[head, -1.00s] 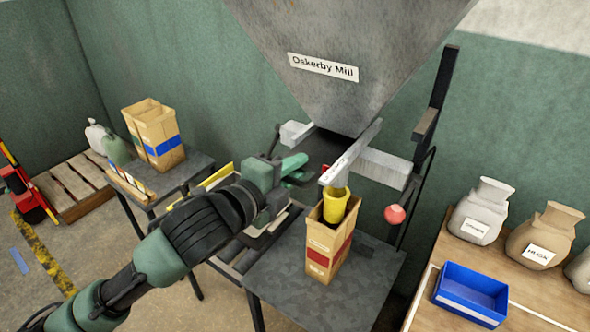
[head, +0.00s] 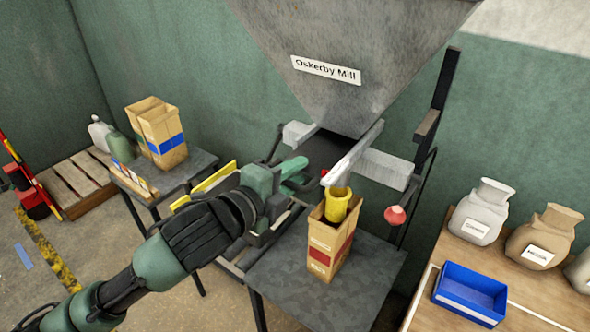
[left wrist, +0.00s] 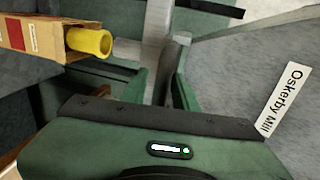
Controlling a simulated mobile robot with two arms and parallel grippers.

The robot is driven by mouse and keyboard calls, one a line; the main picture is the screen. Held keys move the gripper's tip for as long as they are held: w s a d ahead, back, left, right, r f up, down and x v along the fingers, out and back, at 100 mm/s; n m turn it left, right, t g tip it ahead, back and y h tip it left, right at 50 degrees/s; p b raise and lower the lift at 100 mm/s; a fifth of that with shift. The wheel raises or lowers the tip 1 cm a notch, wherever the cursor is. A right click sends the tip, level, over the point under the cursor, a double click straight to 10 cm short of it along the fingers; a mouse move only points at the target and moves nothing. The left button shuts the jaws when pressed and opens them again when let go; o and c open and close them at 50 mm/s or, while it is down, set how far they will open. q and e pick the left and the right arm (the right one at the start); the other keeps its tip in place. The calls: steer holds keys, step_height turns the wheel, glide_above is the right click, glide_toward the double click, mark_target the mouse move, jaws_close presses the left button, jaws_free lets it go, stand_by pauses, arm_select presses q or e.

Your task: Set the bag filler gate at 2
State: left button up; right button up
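The bag filler is a grey hopper (head: 350,70) labelled "Oskerby Mill". A pale bar (head: 352,153) and side blocks sit under its outlet, with a yellow spout (head: 337,204) below. I cannot make out the gate's scale or setting. A small red part (head: 325,173) shows beside the pale bar. My left gripper (head: 299,177) is just left of the outlet, fingers pointing toward it. In the left wrist view the fingers (left wrist: 160,90) are apart, with a grey bar (left wrist: 177,50) beyond them; I see nothing held. My right gripper is out of view.
An open paper bag (head: 330,245) stands under the spout on a dark table (head: 290,285). A red ball (head: 395,215) hangs at the right. A wooden bench (head: 430,318) holds sacks and a blue bin (head: 470,293). More bags (head: 165,135) stand at left.

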arm_select(q)
steer(key=shift+o, duration=0.2)
steer(key=shift+w+d+f, duration=0.1)
steer(key=shift+w+f, duration=0.05)
steer(key=shift+f, duration=0.2)
steer(key=shift+r, duration=0.25)
steer(key=b+v, duration=0.1)
steer(key=v, duration=0.7)
steer(key=shift+f, duration=0.2)
